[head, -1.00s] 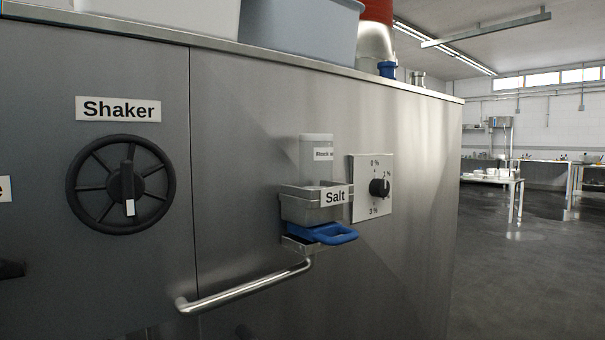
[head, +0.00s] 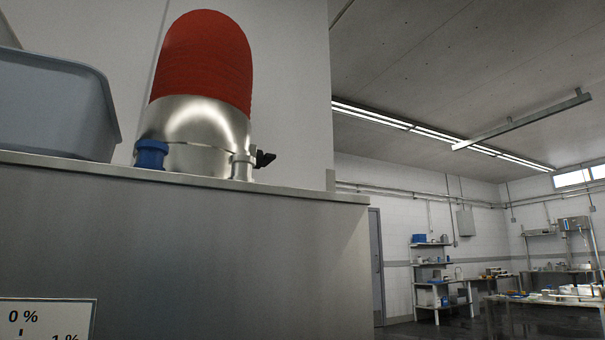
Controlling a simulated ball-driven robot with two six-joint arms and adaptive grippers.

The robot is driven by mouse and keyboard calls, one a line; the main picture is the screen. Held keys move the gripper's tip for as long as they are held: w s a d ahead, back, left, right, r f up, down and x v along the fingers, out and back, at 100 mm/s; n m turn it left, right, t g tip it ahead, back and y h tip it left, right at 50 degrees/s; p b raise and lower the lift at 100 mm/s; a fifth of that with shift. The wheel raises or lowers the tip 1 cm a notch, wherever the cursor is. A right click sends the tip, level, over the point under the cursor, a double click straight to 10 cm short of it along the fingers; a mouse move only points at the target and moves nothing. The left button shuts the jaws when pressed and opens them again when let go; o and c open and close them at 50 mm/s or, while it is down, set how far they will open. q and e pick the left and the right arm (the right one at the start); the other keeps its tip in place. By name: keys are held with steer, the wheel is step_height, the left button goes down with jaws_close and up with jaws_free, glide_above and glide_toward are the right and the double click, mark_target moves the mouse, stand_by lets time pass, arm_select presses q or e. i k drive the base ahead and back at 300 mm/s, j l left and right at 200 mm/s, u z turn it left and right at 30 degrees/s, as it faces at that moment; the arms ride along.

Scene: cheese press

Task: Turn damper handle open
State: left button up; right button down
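In the head view, a small black handle (head: 264,159) sits on the right side of a shiny metal collar (head: 190,140). It is joined to a silver fitting (head: 242,166) there. I cannot tell whether this black handle is the damper handle. A red domed cover (head: 204,62) rises from the collar, and a blue fitting (head: 151,154) is at its left. All of it stands on top of the steel cabinet (head: 230,250). Neither of my grippers is in view.
A grey bin (head: 55,108) stands left of the collar on the cabinet top. A white dial plate (head: 45,320) is at the lower left on the cabinet front. Past the cabinet's right edge are open floor, shelves (head: 432,275) and tables (head: 550,298).

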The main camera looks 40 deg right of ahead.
mark_target(262, 161)
steer(key=l+u, duration=0.1)
steer(key=l, duration=1.15)
steer(key=k+l+u, duration=0.15)
steer(key=l, duration=1.1)
steer(key=i, duration=0.05)
